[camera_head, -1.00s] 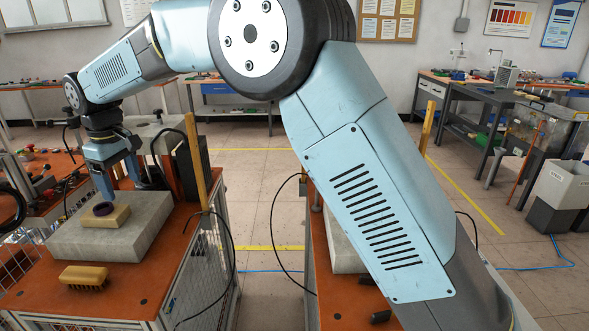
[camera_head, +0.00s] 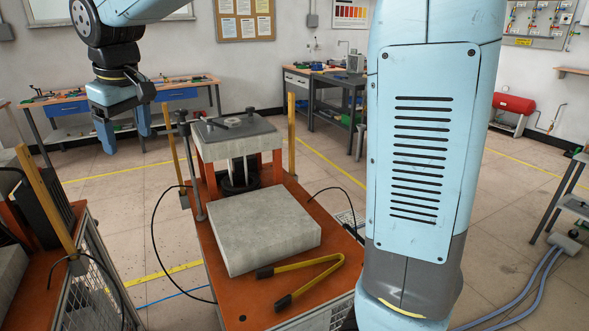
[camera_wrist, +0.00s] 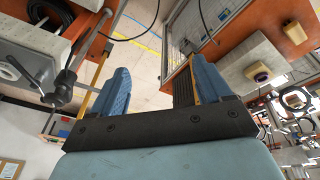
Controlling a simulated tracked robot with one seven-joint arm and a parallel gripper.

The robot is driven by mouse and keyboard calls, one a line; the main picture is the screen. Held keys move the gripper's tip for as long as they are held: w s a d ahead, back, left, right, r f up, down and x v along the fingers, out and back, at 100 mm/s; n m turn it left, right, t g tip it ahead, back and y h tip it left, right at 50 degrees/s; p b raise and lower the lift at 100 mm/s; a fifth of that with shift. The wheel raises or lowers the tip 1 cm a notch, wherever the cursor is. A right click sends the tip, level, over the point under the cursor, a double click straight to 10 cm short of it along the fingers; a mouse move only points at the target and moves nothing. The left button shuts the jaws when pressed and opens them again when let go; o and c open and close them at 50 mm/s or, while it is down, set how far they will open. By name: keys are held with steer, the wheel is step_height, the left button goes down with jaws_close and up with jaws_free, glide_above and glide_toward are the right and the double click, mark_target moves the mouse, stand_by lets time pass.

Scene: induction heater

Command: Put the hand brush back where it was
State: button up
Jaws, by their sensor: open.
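The hand brush (camera_wrist: 293,33), a small yellow-brown block shape, lies on an orange bench top (camera_wrist: 276,18) at the upper right of the wrist view. It is outside the current head view. My gripper (camera_head: 124,130) is raised at the upper left of the head view, open and empty, its two blue fingers pointing down. In the wrist view my gripper (camera_wrist: 158,85) has clear space between its fingers, and the brush is well apart from it.
A wooden block with a dark ring (camera_wrist: 257,73) sits on a pale slab near the brush. The orange bench (camera_head: 225,307) carries a stone slab (camera_head: 262,229), yellow tongs (camera_head: 318,267) and a press (camera_head: 236,130). Wooden posts and cables stand around it.

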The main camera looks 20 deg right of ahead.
steer(key=s+d+m+t, duration=0.15)
steer(key=s+d, duration=0.25)
steer(key=d, duration=0.5)
steer(key=s+d+m, duration=0.3)
steer(key=d, duration=0.6)
steer(key=s+d+f+m+t+h, duration=0.1)
steer(key=s+d+f+m, duration=0.3)
steer(key=s+d, duration=0.9)
steer(key=shift+f+m, duration=0.35)
steer(key=shift+f, duration=0.3)
steer(key=shift+t, duration=0.25)
